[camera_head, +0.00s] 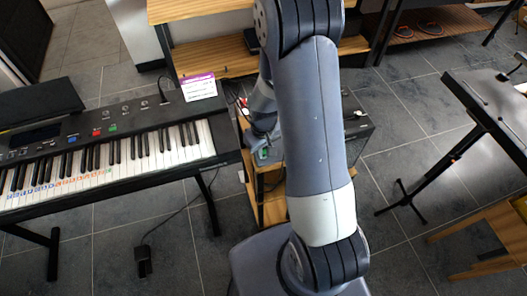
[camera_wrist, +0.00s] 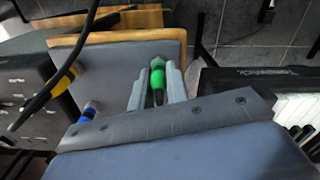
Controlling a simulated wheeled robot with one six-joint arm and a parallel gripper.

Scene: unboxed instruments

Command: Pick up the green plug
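The green plug (camera_wrist: 157,80) is between the two fingers of my gripper (camera_wrist: 158,76) in the wrist view. It has a dark end piece and a dark tail running toward the gripper body. The fingers lie close along both sides of it; whether they press on it I cannot tell. In the head view a small patch of green (camera_head: 263,153) shows at my gripper (camera_head: 264,142), low over the small wooden shelf unit, mostly hidden by my arm.
A blue plug (camera_wrist: 88,112) and a yellow plug (camera_wrist: 62,78) with a black cable are to the left in the wrist view. A keyboard (camera_head: 110,150) stands left of my arm, a black amplifier box (camera_head: 357,122) right. A dark panel on a stand (camera_head: 490,100) is far right.

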